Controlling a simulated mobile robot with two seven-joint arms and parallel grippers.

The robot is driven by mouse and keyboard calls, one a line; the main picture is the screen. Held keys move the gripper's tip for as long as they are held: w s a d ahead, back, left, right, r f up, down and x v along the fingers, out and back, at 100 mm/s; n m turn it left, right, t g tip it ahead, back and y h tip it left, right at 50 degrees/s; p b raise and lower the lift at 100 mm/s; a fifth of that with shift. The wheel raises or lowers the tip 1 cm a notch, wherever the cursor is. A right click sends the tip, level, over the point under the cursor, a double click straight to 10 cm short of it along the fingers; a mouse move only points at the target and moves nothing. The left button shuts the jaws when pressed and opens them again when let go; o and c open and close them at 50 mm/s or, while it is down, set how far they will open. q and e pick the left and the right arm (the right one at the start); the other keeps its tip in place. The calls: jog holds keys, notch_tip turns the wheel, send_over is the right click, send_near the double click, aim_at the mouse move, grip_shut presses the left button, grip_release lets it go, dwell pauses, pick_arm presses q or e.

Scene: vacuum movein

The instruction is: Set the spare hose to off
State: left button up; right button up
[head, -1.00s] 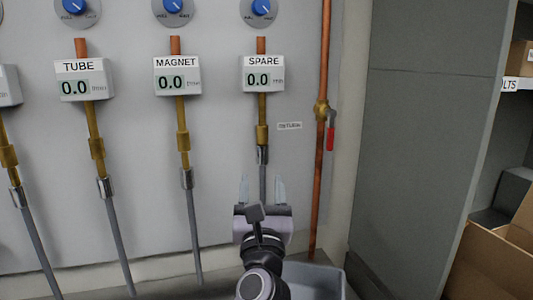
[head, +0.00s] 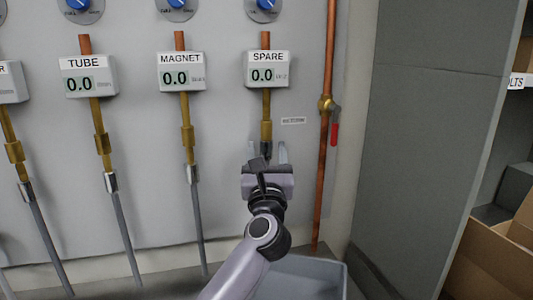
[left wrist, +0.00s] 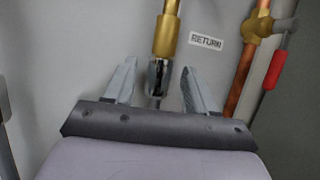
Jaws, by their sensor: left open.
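The SPARE meter (head: 268,71) on the wall reads 0.0. A blue knob (head: 266,4) is above it, cut by the top edge. A brass fitting (head: 266,131) hangs below the meter and also shows in the left wrist view (left wrist: 167,36). Under it is the silver end of the spare hose (left wrist: 157,78); the hose below is hidden by my arm in the head view. My left gripper (head: 268,152) is open, its two fingers (left wrist: 158,78) on either side of the silver end, apart from it. My right gripper is not in view.
A copper return pipe (head: 327,180) with a red-handled valve (head: 334,134) runs close to the right. The MAGNET hose (head: 200,225) and TUBE hose (head: 125,238) hang at left. A grey bin (head: 325,272) sits below; a grey cabinet (head: 420,140) stands right.

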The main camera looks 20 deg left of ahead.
pick_arm(q)
grip_shut()
notch_tip(320, 180, down, 4)
jog(key=b, duration=0.3)
jog(key=shift+f, duration=0.15)
jog(key=shift+c, duration=1.2)
grip_release()
jog(key=shift+f, duration=0.1)
jog(key=shift+o, duration=1.2)
jog(key=shift+r, duration=0.2)
